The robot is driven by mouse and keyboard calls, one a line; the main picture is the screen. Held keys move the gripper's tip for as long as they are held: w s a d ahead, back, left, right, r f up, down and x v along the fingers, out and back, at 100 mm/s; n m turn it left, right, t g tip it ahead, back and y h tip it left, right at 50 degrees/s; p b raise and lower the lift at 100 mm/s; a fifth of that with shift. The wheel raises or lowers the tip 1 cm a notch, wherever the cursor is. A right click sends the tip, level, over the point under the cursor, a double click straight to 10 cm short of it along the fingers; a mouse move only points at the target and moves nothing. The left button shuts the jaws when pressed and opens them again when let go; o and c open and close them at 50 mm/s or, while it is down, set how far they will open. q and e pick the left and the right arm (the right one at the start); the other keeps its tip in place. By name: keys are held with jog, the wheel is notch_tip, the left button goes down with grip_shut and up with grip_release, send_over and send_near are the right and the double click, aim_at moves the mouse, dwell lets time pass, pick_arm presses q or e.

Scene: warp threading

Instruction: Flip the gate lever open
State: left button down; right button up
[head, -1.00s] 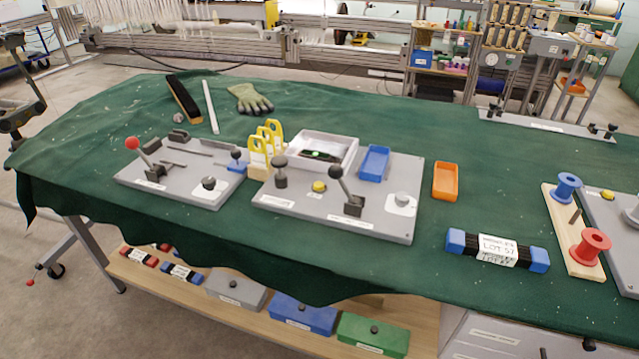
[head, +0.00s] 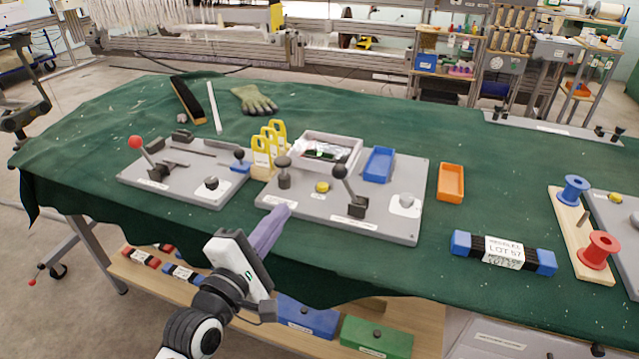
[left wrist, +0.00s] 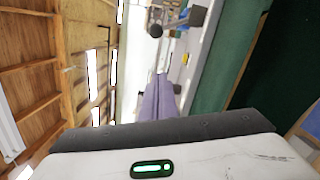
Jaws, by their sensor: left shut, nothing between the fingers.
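Two levers stand on grey panels. One has a red ball (head: 135,142) and leans left on the left panel (head: 205,192). The other has a black ball (head: 340,171) on a dark bracket (head: 357,207) on the middle panel (head: 310,206). The labels are too small to read, so I cannot tell which is the gate lever. My left gripper (head: 286,208), with purple fingers, is shut and empty at the middle panel's front left edge, apart from both levers. Its fingers also show in the left wrist view (left wrist: 163,82). My right gripper is not in view.
Yellow guides (head: 266,150) stand behind the knob. An orange tray (head: 451,183) and a labelled black bundle (head: 503,252) lie to the right.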

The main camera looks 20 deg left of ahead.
aim_at(349, 189)
pick_arm(q)
jog(key=shift+w, duration=0.1)
jog(key=w, duration=0.8)
jog(key=shift+w+d, duration=0.4)
jog(key=d, duration=0.1)
jog(key=w+d+r, duration=0.1)
jog(key=shift+w+d, duration=0.2)
jog(key=shift+d, duration=0.2)
jog(key=shift+d+r, duration=0.15)
jog(key=shift+d, duration=0.35)
jog(key=shift+w, duration=0.1)
